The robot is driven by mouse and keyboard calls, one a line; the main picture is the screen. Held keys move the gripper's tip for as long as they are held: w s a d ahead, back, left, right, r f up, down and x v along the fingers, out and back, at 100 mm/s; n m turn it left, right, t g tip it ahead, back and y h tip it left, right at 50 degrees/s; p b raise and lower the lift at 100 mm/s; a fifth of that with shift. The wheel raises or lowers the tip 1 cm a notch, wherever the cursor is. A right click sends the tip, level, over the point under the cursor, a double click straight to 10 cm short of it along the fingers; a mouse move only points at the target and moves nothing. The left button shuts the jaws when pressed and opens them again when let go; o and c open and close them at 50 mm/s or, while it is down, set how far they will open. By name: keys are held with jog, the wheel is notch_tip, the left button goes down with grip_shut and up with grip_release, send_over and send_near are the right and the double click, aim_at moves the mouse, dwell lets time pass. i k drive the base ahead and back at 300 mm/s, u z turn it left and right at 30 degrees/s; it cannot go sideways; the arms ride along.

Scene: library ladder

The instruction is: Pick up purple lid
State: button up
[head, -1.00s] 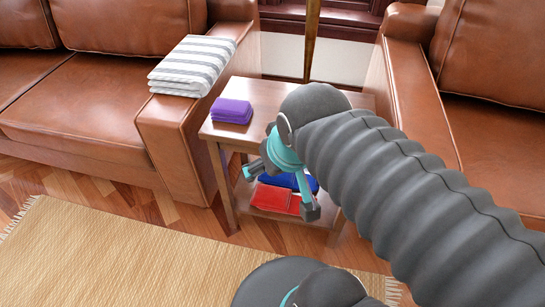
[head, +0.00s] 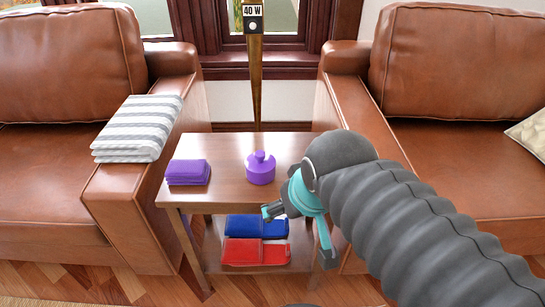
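A round purple lid (head: 260,169) with a small knob on top sits on the wooden side table (head: 226,148), near the middle of its top. A folded purple cloth (head: 188,172) lies to its left at the table's left edge. My gripper (head: 298,232) is in front of the table, lower and to the right of the lid in the picture, pointing downward. Its fingers are spread apart with nothing visible between them. It does not touch the lid.
Blue (head: 257,226) and red (head: 255,251) folded items lie on the table's lower shelf. A lamp pole (head: 255,80) stands behind the table. Leather sofas (head: 120,205) flank it, the left one bearing a striped folded cloth (head: 138,128).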

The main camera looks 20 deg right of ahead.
aim_at(260, 162)
jog(key=z, duration=3.8)
jog(key=k, duration=2.55)
